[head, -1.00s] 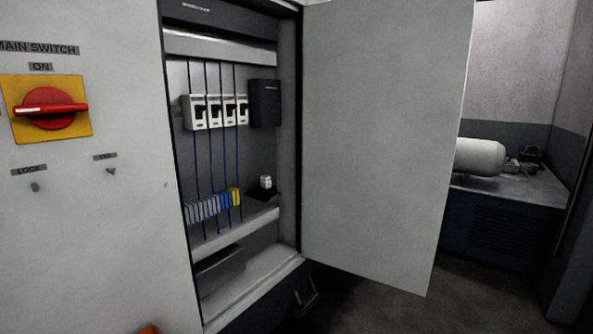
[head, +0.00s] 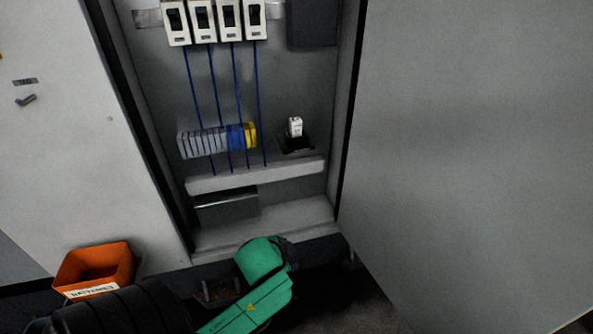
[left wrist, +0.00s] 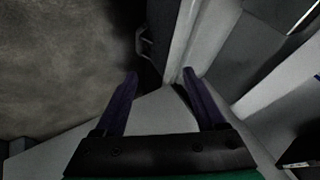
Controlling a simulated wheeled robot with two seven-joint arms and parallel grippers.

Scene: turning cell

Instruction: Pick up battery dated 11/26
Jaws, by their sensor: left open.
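A small white block, likely the battery (head: 295,127), stands upright on a black holder (head: 297,145) inside the open electrical cabinet. Any date on it is too small to read. In the left wrist view my left gripper (left wrist: 160,85) is open, with two dark purple fingers apart and nothing between them. It points past a pale cabinet edge, with floor at the left. My right gripper is not in view.
An orange bin labelled batteries (head: 97,267) is at the lower left. The open cabinet door (head: 470,150) fills the right side. Breakers (head: 204,20), blue wires and a terminal row (head: 205,142) are left of the holder. A grey ledge (head: 255,177) runs below.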

